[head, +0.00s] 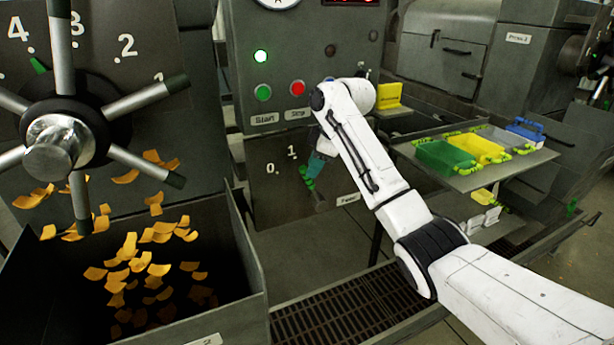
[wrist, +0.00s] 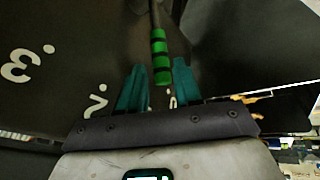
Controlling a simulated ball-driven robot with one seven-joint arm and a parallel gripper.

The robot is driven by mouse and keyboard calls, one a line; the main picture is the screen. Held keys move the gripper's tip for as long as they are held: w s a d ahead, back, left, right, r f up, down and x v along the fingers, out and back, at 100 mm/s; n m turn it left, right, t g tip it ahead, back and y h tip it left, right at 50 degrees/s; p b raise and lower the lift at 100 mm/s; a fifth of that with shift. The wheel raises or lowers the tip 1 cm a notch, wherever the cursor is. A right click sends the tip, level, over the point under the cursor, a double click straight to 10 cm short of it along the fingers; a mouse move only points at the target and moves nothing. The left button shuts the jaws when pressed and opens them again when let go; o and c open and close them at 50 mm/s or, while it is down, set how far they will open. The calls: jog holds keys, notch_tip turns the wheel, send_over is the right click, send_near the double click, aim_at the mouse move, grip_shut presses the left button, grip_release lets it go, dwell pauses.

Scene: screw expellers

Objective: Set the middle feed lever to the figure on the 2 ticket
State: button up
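The feed lever (head: 308,178) is on the middle machine's lower dark panel (head: 270,195), which shows the figures 0 and 1. Its rod with a green banded grip also shows in the wrist view (wrist: 160,55). The grip's end points near a figure mostly hidden by my gripper; the figures 3 and 2 show to the left. My gripper (wrist: 159,85) is open, with a teal finger on either side of the grip's end and gaps visible between. In the head view my gripper (head: 317,165) is partly behind my arm. I cannot make out a ticket marked 2.
A left machine has a spoked handwheel (head: 60,145) above a dark bin (head: 255,275) with orange flakes; its front label seems to read 2. Start and Stop buttons (head: 297,88) sit above the lever. A shelf (head: 480,180) with coloured trays stands to the right. A floor grating (head: 340,312) lies below.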

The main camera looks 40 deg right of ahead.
aim_at(311, 186)
jog(key=shift+x, duration=2.75)
jog(key=shift+c, duration=0.2)
grip_shut()
